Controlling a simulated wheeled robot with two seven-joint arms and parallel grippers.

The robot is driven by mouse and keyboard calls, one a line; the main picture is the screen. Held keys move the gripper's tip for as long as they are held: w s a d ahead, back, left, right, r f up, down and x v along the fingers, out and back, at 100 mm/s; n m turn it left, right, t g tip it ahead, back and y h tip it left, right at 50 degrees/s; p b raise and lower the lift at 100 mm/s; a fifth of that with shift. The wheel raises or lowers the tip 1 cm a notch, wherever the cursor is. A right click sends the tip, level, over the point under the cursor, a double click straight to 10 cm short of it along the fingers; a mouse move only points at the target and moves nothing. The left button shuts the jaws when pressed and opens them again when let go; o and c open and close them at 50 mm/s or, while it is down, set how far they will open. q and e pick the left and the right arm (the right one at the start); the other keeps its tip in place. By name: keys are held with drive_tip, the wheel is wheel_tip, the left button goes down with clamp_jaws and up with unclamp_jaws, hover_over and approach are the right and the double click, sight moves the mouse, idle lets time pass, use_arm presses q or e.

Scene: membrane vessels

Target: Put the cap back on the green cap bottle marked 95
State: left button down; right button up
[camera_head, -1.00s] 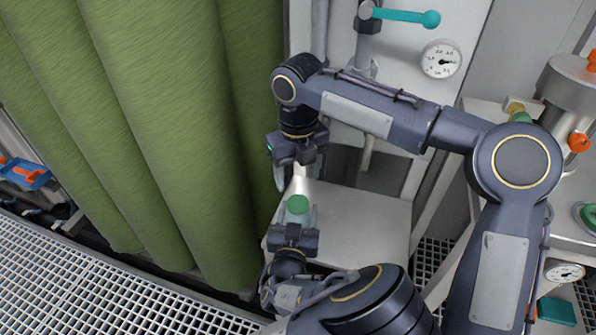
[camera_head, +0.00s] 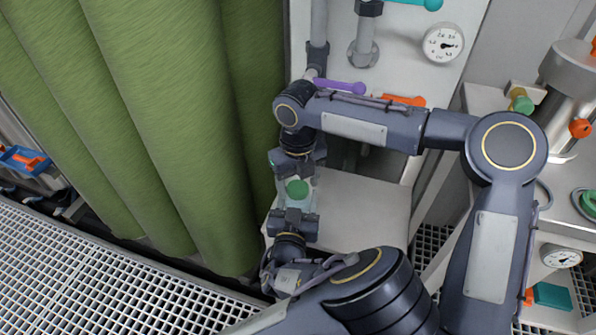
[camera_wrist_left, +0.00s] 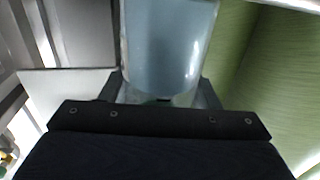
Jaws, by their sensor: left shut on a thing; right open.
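My left gripper (camera_head: 296,212), low in the head view, is shut on a translucent bottle (camera_head: 312,195). In the left wrist view, the pale blue bottle (camera_wrist_left: 168,45) stands between its two fingers. A round green cap (camera_head: 297,189) shows at the bottle's top; I cannot tell how firmly it is seated. The mark on the bottle cannot be read. My right gripper (camera_head: 298,165) is open, close behind the cap in the head view, and partly covers the far side of the bottle. I cannot tell whether it touches the cap.
A pale work surface (camera_head: 365,215) lies beside and under the grippers, with free room to the right. A green curtain (camera_head: 170,120) hangs close on the left. Behind are a purple-handled valve (camera_head: 340,86), an orange handle (camera_head: 404,100) and a gauge (camera_head: 443,43).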

drive_tip(key=shift+f, duration=0.2)
drive_tip(key=c, duration=1)
drive_tip(key=m, duration=1.3)
drive_tip(key=shift+m, duration=0.4)
drive_tip(key=m, duration=1.5)
